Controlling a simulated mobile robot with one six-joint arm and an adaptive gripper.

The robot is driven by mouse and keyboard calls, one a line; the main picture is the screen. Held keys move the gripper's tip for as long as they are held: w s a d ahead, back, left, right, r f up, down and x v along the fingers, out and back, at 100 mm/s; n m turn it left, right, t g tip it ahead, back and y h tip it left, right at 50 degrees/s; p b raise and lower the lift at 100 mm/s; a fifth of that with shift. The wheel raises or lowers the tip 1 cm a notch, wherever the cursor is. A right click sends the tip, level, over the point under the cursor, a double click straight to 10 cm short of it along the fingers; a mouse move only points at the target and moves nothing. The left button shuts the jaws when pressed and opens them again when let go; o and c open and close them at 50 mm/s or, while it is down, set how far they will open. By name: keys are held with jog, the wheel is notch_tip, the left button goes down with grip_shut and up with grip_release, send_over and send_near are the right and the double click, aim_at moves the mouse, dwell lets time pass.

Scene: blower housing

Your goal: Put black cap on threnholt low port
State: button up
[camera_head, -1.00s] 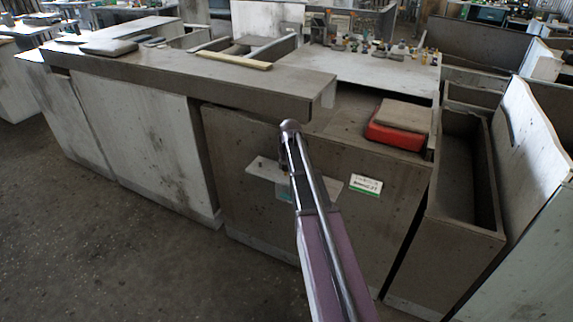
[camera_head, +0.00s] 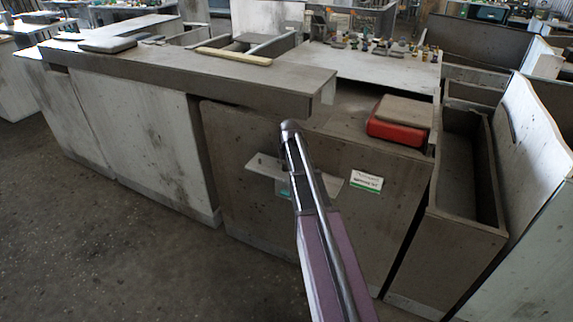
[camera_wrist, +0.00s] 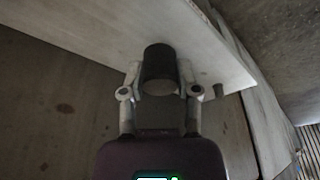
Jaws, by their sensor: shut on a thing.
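In the wrist view my gripper (camera_wrist: 161,85) is shut on a dark cylinder, which I take to be the black cap (camera_wrist: 160,65). One finger is on each side of it. Behind the cap is a pale plate (camera_wrist: 95,22); I cannot tell whether the cap touches it. In the head view my arm hides the gripper and cap, in front of a small pale shelf (camera_head: 263,165) on the brown panel. No port can be made out there.
A white and green label (camera_head: 366,181) is on the brown panel (camera_head: 235,190). A red box (camera_head: 398,134) sits on the ledge above. A deep open bin (camera_head: 462,215) stands at the right. Several small fittings (camera_head: 385,48) stand on the back table. The floor (camera_head: 110,250) at left is clear.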

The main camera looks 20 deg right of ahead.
jog(key=shift+f, duration=0.35)
jog(key=o, duration=1)
jog(key=shift+s, duration=0.15)
